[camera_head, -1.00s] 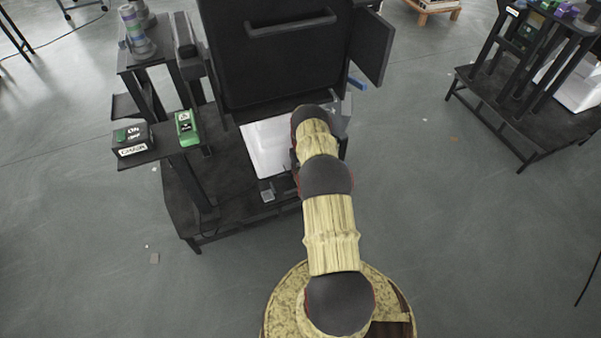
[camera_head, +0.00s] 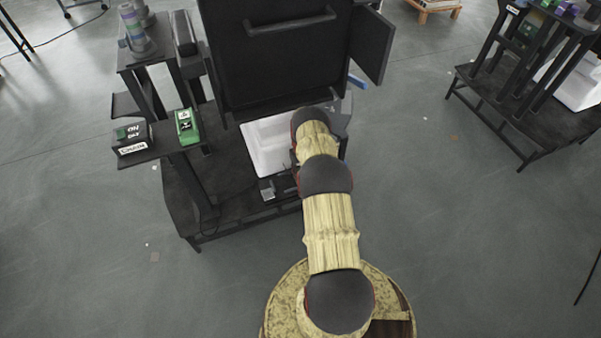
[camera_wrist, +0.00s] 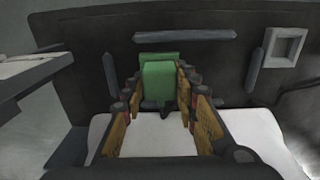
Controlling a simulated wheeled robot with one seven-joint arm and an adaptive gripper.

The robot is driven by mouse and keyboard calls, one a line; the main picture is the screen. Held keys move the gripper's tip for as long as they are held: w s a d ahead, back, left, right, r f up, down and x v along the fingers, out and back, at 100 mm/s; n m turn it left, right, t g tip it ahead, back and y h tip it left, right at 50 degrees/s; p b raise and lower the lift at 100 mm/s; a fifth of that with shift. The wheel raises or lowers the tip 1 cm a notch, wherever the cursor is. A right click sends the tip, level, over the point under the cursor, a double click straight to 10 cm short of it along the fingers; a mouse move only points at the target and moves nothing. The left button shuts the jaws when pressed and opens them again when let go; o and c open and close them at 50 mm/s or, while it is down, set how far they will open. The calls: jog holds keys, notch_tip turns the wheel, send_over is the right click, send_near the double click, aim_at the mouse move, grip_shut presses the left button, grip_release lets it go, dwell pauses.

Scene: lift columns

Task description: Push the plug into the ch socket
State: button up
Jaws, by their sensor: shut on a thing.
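In the wrist view, my gripper (camera_wrist: 160,100) has wood-coloured fingers shut on a green block, which I take to be the plug (camera_wrist: 158,82). The plug is held in front of a dark upright panel (camera_wrist: 222,70). A second green edge shows just above and behind it; I cannot tell whether it is part of the plug or of a socket. A grey square frame (camera_wrist: 284,47) sits on the panel at the upper right. I cannot make out a ch marking. In the head view, my arm hides the gripper and plug.
A black cabinet (camera_head: 285,60) with a bar handle stands before my arm, above a white tray (camera_head: 262,148). At left, a shelf holds a black box (camera_head: 132,140) lettered on its front and a green device (camera_head: 187,127). Open floor lies to the right, before another dark stand (camera_head: 525,100).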

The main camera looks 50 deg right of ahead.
jog(key=o, duration=1.2)
jog(key=shift+c, duration=0.2)
jog(key=shift+o, duration=1.1)
jog(key=shift+r, duration=0.1)
jog(key=shift+r+p, duration=1.55)
jog(key=shift+r, duration=1.85)
